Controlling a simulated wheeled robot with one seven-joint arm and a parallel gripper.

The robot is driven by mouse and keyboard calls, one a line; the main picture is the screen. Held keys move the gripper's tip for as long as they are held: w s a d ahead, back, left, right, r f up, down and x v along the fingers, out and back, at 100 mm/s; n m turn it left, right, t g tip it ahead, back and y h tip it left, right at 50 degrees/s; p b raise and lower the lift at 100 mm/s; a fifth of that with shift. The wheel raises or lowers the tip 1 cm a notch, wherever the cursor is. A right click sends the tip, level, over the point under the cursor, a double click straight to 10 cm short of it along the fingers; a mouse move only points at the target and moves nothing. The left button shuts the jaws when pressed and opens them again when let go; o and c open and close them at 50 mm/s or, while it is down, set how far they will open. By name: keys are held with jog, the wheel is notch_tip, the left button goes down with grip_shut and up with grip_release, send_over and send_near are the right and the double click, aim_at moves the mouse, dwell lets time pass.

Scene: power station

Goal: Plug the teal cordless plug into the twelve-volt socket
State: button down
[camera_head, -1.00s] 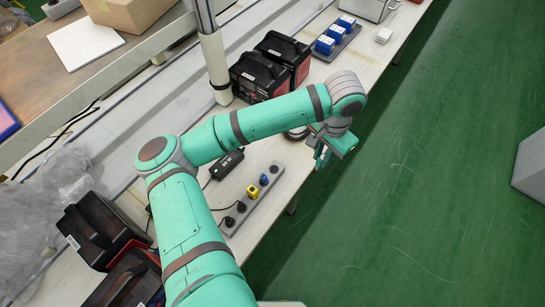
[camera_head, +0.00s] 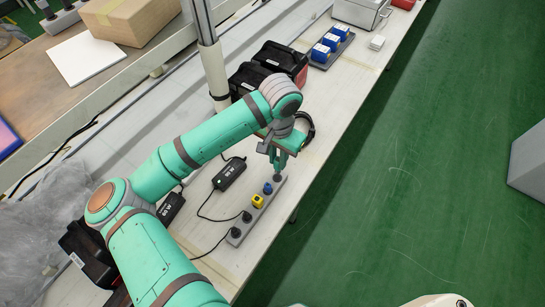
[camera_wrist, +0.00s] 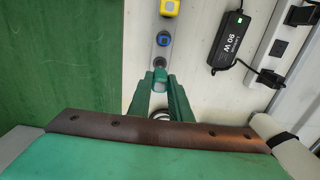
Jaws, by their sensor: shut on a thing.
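My gripper (camera_head: 279,163) is at the far end of the grey socket strip (camera_head: 239,229), just above it. In the wrist view its green fingers (camera_wrist: 165,95) are shut on the teal plug (camera_wrist: 159,79). The plug's near end faces the camera. It lies close to a dark round socket (camera_wrist: 159,62) at the strip's end; I cannot tell whether they touch. The same end socket (camera_head: 277,178) shows below the fingers in the head view. No voltage label is readable. A blue plug (camera_head: 267,188) and a yellow plug (camera_head: 258,201) sit in neighbouring places.
Black plugs (camera_head: 246,216) with cables fill the strip's near end. A black power adapter (camera_head: 229,173) lies to the left. Headphones (camera_head: 308,128) and black battery cases (camera_head: 284,62) stand behind my gripper. The bench edge is close on the right, above the green floor (camera_head: 400,190).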

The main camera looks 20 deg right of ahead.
jog(key=shift+f, duration=3.1)
jog(key=shift+a+f, duration=0.1)
jog(key=shift+f, duration=0.1)
jog(key=c, duration=1.5)
grip_release()
jog(key=shift+c, duration=0.2)
jog(key=shift+r, duration=0.1)
notch_tip(320, 180, up, 11)
jog(key=shift+f, duration=0.15)
